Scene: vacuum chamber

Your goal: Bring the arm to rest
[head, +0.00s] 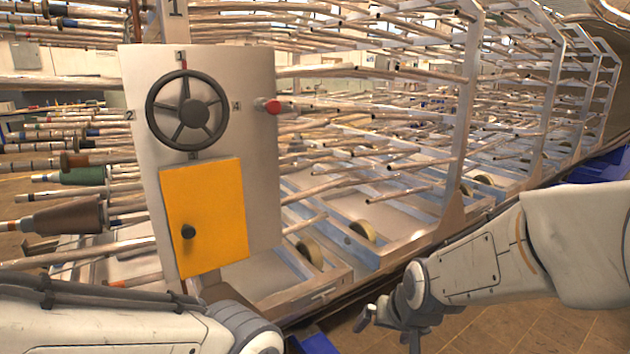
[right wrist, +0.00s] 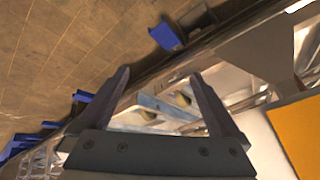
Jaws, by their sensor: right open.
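My right arm comes in from the right in the head view. Its gripper (head: 390,328) hangs low at the bottom edge, in front of the frame and above the tiled floor. The right wrist view shows this gripper (right wrist: 160,80) with its two dark fingers spread apart and nothing between them. My left arm (head: 120,328) crosses the bottom left corner, and its gripper is out of view. A pale panel (head: 262,150) stands ahead, with a dark handwheel (head: 188,110) marked by numbers, a yellow door (head: 205,215) with a black knob, and a red knob (head: 272,105) at its right edge.
A long metal rack (head: 455,150) with many rods runs behind the panel to the right. Spools (head: 75,215) on rods stick out at left. Blue blocks (right wrist: 168,36) lie along the rack's base. The tiled floor (right wrist: 60,50) beside it is clear.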

